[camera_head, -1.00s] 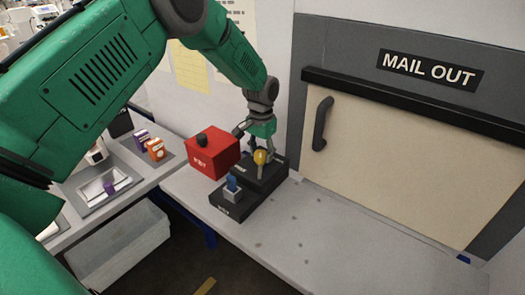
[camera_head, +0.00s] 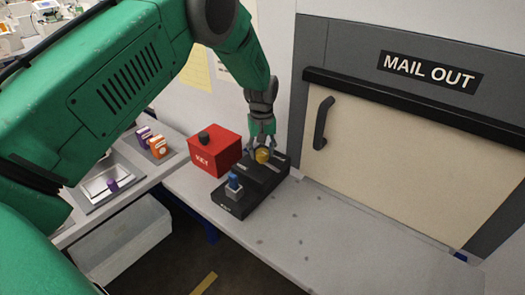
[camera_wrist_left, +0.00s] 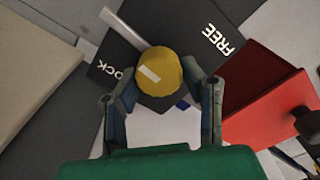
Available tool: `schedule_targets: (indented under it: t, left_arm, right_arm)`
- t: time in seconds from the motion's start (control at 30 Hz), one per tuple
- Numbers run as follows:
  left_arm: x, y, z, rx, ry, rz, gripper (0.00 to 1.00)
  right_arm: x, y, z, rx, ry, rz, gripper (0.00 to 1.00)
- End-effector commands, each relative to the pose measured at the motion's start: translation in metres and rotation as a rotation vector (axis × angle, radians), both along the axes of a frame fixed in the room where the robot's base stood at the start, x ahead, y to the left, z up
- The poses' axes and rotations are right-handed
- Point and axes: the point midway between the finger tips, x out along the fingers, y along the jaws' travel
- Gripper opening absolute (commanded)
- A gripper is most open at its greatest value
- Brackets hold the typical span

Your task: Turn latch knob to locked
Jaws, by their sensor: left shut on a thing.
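The yellow round latch knob (camera_head: 262,155) stands on the raised rear part of a black stepped block (camera_head: 227,205) on the bench. In the left wrist view the knob (camera_wrist_left: 160,75) has a pale stripe on top. A pale bar (camera_wrist_left: 122,29) extends from beside it toward the upper left. The word FREE (camera_wrist_left: 217,40) is right of the bar, and a partly covered LOCK label (camera_wrist_left: 118,72) is left of it. My left gripper (camera_wrist_left: 157,88) is shut on the knob, one finger on each side. My right gripper is not in view.
A red box (camera_head: 215,152) marked KEY stands close left of the black block. A blue piece (camera_head: 233,180) stands on the block's front part. The MAIL OUT hatch (camera_head: 400,140) with a dark handle is behind. The bench (camera_head: 320,240) to the right is clear.

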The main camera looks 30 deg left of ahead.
Motion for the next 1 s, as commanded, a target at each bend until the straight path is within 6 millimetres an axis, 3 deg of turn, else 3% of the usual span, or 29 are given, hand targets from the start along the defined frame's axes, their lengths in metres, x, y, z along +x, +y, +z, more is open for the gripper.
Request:
schedule_targets:
  t: [0.3,0.8,0.83,0.87,1.0]
  left_arm:
    - [-0.0062,-0.0028,-0.0064,-0.005,0.020,0.103,0.07]
    - [-0.0059,-0.0040,-0.0064,-0.006,0.020,0.119,0.07]
    - [-0.0058,-0.0041,-0.0064,-0.006,0.020,0.119,0.43]
    - [-0.0057,-0.0040,-0.0062,-0.005,0.019,0.119,0.53]
    - [-0.0038,-0.0030,-0.0041,-0.004,0.012,0.118,0.56]
  right_arm:
    - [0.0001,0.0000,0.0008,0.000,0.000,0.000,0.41]
    - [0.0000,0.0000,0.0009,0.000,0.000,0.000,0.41]
    - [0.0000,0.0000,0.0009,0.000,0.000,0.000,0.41]
    - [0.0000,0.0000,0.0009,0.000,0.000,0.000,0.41]
    - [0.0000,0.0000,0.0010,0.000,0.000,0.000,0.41]
